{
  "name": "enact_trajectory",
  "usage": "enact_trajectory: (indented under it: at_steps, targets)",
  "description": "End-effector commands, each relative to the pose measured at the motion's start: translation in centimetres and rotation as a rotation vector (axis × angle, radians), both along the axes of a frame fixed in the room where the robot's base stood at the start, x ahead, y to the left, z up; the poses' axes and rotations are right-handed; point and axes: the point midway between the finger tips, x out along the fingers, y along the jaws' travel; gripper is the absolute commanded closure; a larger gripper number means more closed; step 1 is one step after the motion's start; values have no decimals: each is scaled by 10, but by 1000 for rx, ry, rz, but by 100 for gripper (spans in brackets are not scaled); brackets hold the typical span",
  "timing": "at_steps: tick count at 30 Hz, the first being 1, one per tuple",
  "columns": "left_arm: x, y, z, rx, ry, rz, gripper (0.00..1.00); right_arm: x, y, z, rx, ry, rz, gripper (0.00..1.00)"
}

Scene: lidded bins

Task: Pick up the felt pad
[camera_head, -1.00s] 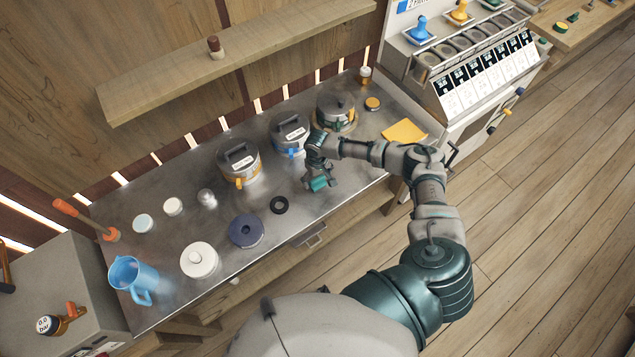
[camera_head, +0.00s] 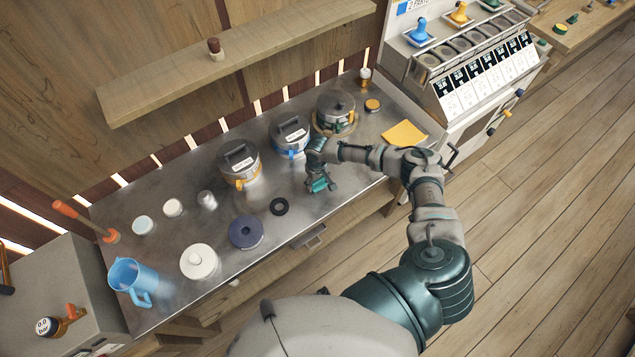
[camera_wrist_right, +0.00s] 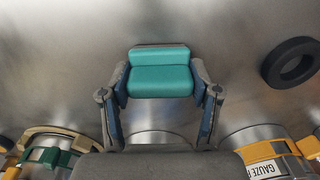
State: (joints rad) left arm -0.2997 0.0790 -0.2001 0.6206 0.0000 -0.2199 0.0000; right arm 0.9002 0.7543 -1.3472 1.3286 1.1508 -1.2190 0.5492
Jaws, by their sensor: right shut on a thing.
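My right gripper (camera_head: 320,185) is low over the metal bench, in front of the blue-latched pot. In the right wrist view its two fingers (camera_wrist_right: 160,92) are closed on a teal, block-like piece (camera_wrist_right: 160,72), which I take to be the felt pad. The piece spans the gap between the fingertips, with a thin grey edge along its far side. Whether it touches the bench is unclear. My left gripper is in neither view.
Lidded pots with orange (camera_head: 240,165) and blue (camera_head: 290,137) latches stand behind the gripper. A black ring (camera_head: 279,206) and a dark blue disc (camera_head: 246,232) lie to its left. A yellow sheet (camera_head: 404,133) lies to the right. The bench front is fairly clear.

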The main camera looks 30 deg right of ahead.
Motion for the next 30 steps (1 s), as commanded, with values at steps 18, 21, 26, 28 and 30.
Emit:
enact_trajectory:
  at_steps: [18,21,26,28,30]
  targets:
    - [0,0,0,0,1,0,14,-59,37,40,2,0,6,74]
    - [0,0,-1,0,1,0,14,-83,52,43,2,1,5,74]
    - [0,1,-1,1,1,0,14,-112,71,46,1,-1,3,74]
    - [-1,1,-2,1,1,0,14,-121,76,47,1,-1,2,74]
    - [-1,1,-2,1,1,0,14,-127,80,48,0,-2,2,74]
